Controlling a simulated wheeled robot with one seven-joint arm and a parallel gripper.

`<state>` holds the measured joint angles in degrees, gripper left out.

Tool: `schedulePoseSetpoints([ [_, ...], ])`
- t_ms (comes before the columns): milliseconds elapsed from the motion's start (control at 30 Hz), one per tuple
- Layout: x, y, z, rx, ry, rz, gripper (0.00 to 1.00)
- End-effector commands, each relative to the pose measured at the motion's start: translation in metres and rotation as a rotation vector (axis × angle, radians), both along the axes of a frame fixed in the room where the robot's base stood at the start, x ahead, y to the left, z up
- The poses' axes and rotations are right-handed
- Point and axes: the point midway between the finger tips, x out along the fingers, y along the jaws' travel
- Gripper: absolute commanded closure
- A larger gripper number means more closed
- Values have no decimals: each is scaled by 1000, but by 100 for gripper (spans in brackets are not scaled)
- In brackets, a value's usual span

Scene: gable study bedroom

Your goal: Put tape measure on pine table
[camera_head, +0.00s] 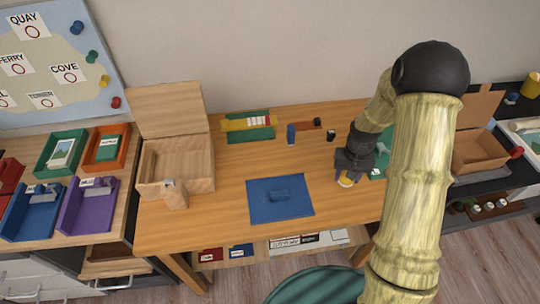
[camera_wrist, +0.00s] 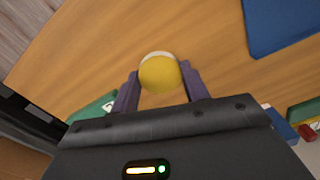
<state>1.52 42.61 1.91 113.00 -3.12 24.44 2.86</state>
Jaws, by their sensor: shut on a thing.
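A round yellow thing with a pale edge, which I take to be the tape measure (camera_wrist: 160,74), sits between the two dark fingers of my gripper (camera_wrist: 161,84). My gripper is shut on it. In the head view, the yellow thing (camera_head: 346,182) shows just below my gripper (camera_head: 348,176), over the right part of the pine table (camera_head: 222,228). I cannot tell whether it touches the wood. The table's bare wood also shows in the wrist view (camera_wrist: 100,50).
A blue mat (camera_head: 262,208) with a blue object lies left of my gripper. A green mat (camera_head: 384,158) lies close on its right, partly hidden by my arm. An open wooden box (camera_head: 165,187) stands at the table's left. Bare wood lies between the blue mat and my gripper.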

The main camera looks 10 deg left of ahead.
Motion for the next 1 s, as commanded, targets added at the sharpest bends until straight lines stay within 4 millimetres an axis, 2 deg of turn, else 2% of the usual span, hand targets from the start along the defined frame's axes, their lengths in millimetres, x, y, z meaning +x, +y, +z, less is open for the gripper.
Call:
schedulePoseSetpoints([
  [367, 0, 2, 3, 1, -1, 12, 77],
  [467, -4, 3, 20, 7, -1, 65, 77],
  [600, -15, 2, 59, 9, -2, 215, 77],
  [700, -21, 2, 75, 2, -2, 300, 77],
  [1000, -23, 1, 75, 0, 0, 318, 77],
])
